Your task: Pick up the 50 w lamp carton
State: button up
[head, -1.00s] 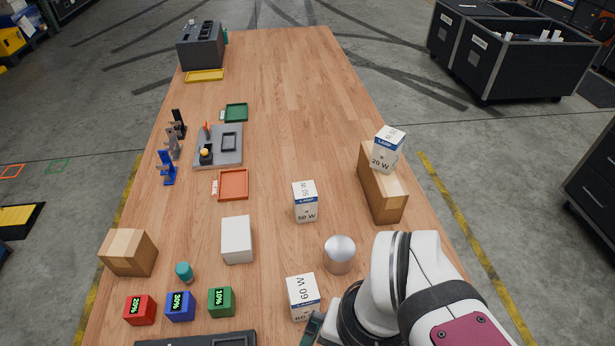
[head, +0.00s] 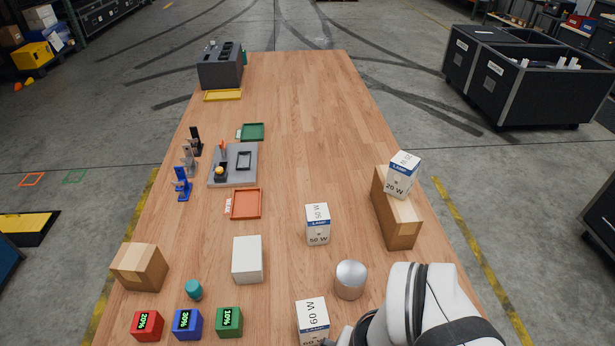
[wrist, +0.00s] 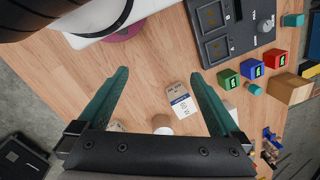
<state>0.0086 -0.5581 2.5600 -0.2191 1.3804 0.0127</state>
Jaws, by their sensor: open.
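The 50 W lamp carton (head: 317,225), white with a blue band, stands upright mid-table in the head view. The 60 W carton (head: 312,318) stands nearer me, and the 20 W carton (head: 402,176) sits on a tall brown box (head: 397,212) at right. My gripper (wrist: 160,75) is open and empty in the wrist view, its green fingers spread wide above the table. One lamp carton (wrist: 182,101) shows beyond and between the fingers; its label is too small to read surely. My gripper's fingers are out of the head view.
A silver cylinder (head: 350,280) stands close right of the 50 W carton. A white box (head: 247,259) is left of it, with an orange tray (head: 246,204) behind. Coloured cubes (head: 187,323) line the near left. The far table is clear on the right.

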jog(key=m+t+h, duration=0.1)
jog(key=m+t, duration=1.3)
jog(key=m, duration=1.6)
send_near(318, 220)
jog(key=x, duration=0.9)
jog(key=shift+w+f, duration=0.15)
jog(key=shift+w, duration=0.1)
jog(key=x, duration=0.6)
jog(key=shift+d, duration=0.2)
jog(key=c, duration=1.4)
